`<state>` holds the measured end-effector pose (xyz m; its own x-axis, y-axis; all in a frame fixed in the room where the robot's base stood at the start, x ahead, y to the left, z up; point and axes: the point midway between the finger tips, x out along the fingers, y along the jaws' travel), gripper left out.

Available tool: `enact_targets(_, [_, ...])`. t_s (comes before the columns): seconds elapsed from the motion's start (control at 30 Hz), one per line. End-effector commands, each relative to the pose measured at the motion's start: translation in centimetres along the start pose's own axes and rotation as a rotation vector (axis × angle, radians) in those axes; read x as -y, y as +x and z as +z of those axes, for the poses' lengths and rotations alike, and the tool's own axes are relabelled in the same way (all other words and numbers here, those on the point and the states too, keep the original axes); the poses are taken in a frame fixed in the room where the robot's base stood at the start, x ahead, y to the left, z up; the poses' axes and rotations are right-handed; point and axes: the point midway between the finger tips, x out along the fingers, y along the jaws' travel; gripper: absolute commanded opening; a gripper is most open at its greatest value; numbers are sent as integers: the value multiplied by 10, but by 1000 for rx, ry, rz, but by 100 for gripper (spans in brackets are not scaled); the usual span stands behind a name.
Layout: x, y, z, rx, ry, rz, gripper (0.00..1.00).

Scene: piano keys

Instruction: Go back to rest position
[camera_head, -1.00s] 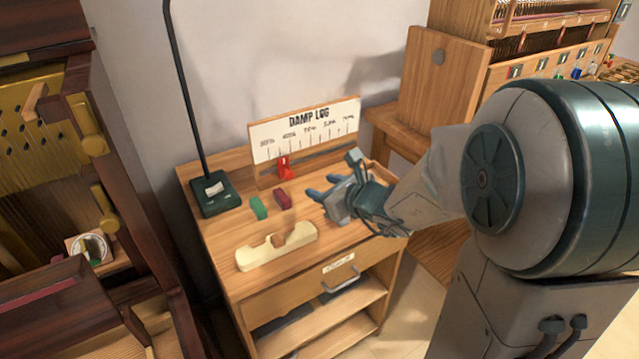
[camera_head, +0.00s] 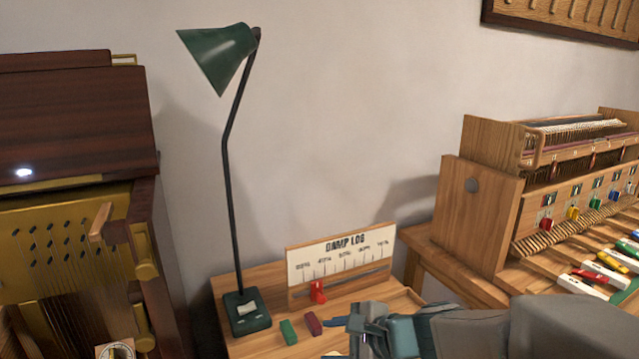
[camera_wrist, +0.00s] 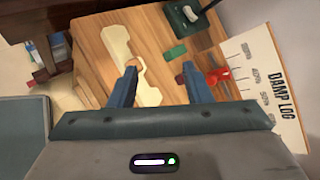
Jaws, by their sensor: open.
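My gripper (camera_wrist: 159,88) shows in the wrist view with its two blue fingers spread apart and nothing between them. It hangs over the small wooden cabinet top (camera_wrist: 92,45). In the head view my gripper and forearm cover the lower middle, and the fingertips are mostly cut off by the bottom edge. The damp log board (camera_head: 340,252) stands at the back of the cabinet with a red slider (camera_head: 318,292) on it. A green block (camera_head: 288,332) and a dark red block (camera_head: 312,324) lie in front of it, apart from my gripper.
A green desk lamp (camera_head: 222,55) stands at the cabinet's left, its base (camera_head: 246,312) on the top. A cream notched holder (camera_wrist: 128,60) lies on the cabinet. A dark piano (camera_head: 75,130) is at left, and a wooden key-action model (camera_head: 480,215) at right.

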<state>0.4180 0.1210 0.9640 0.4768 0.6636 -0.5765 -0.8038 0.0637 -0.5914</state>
Motion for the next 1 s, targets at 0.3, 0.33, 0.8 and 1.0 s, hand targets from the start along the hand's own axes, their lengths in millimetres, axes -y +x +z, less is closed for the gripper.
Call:
enact_targets(0.3, [-44,-58,21,-72,-614,334,45])
enact_targets(0.33, [-47,-65,21,-82,-669,367,45])
enact_targets(0.8, [-59,-161,-9,-253,-1329,823,45])
enact_targets(1.0, [-58,-171,-15,-271,-1380,868,45])
